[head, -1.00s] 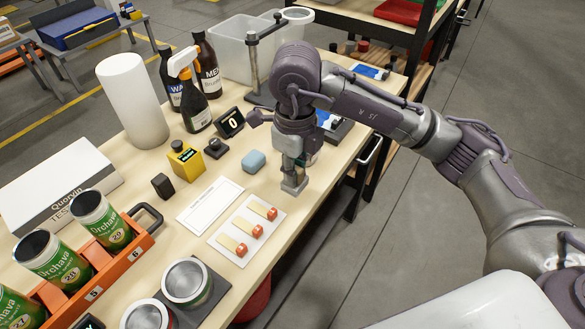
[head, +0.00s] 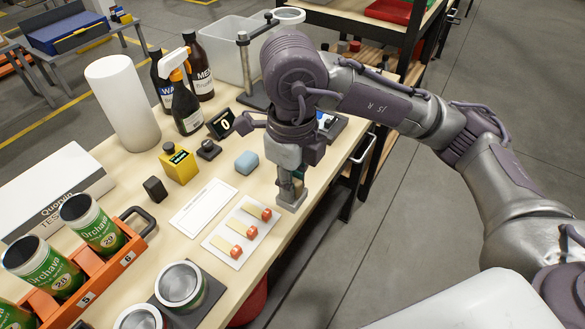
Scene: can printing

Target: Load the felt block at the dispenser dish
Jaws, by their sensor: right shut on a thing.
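My right gripper (head: 291,195) points down over the front right part of the bench, just right of a white card with wood-coloured, red-ended strips. It is shut on a small block, mostly hidden by the fingers, so I cannot tell its full shape. A pale blue block (head: 246,161) lies on the bench left of the gripper, apart from it. I cannot pick out the dispenser dish for certain; a dark unit with a blue part (head: 330,123) is partly hidden behind my right wrist. My left gripper is not in view.
A yellow box (head: 178,163), a small display (head: 221,124), bottles (head: 186,108) and a post stand (head: 244,62) are behind and left. The strip card (head: 222,238), an orange can rack (head: 117,262) and round tins (head: 180,284) are nearer. The bench edge is close right.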

